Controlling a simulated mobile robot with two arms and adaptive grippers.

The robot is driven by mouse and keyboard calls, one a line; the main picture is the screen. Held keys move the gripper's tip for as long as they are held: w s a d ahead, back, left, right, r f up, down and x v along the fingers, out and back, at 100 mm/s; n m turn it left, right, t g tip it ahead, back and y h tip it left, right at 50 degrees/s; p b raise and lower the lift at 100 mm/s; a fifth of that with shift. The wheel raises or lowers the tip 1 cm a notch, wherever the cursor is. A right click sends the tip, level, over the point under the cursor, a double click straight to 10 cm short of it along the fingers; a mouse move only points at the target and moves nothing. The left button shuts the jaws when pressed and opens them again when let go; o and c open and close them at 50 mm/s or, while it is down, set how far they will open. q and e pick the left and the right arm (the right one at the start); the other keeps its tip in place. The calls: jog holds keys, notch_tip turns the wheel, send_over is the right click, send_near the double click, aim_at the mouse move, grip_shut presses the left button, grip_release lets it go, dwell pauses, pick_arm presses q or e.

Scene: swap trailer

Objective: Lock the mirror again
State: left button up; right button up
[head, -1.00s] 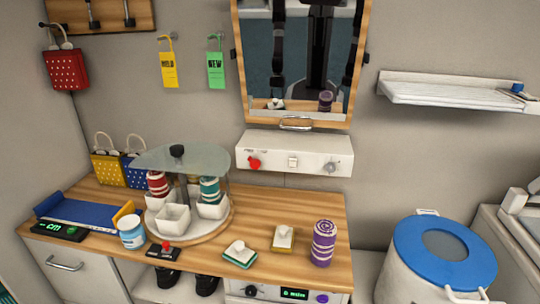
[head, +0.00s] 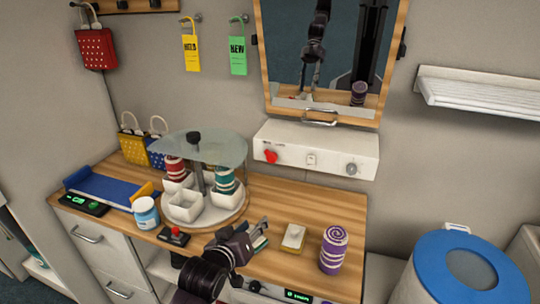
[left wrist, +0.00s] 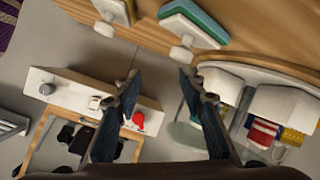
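The mirror (head: 325,55) hangs on the back wall in a wooden frame, with a metal handle (head: 320,117) at its lower edge. Small dark fittings sit on both sides of the frame, one at the right (head: 402,50); I cannot tell their state. The mirror shows upside down in the left wrist view, its wooden frame (left wrist: 40,143) at lower left. My left gripper (head: 262,232) is over the counter's front, below and apart from the mirror. In the left wrist view its fingers (left wrist: 160,88) are spread with nothing between them. My right gripper is not in view.
A white box (head: 315,149) with a red knob, switch and grey knob juts out below the mirror. A glass-topped carousel (head: 205,150) stands left of my gripper. A shelf (head: 480,92) is at right.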

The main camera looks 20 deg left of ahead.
aim_at(267, 155)
pick_arm(q)
jog(key=w+a+r+n+t, duration=0.1)
jog(key=w+r+n+t, duration=0.25)
jog(key=w+r, duration=0.75)
jog(key=shift+m+t, duration=0.25)
jog(key=shift+t, duration=0.2)
jog(key=shift+w+a+r+p, duration=0.1)
jog(key=shift+w+r+p, duration=0.15)
jog(key=shift+w, duration=0.75)
jog(key=shift+w+d+r+p, duration=0.1)
jog(key=shift+w+p, duration=0.15)
jog(key=shift+w, duration=0.8)
jog(key=shift+w+a+r+p, duration=0.1)
jog(key=shift+w+r+p, duration=0.15)
jog(key=shift+w, duration=0.75)
jog(key=shift+c, duration=0.5)
grip_shut()
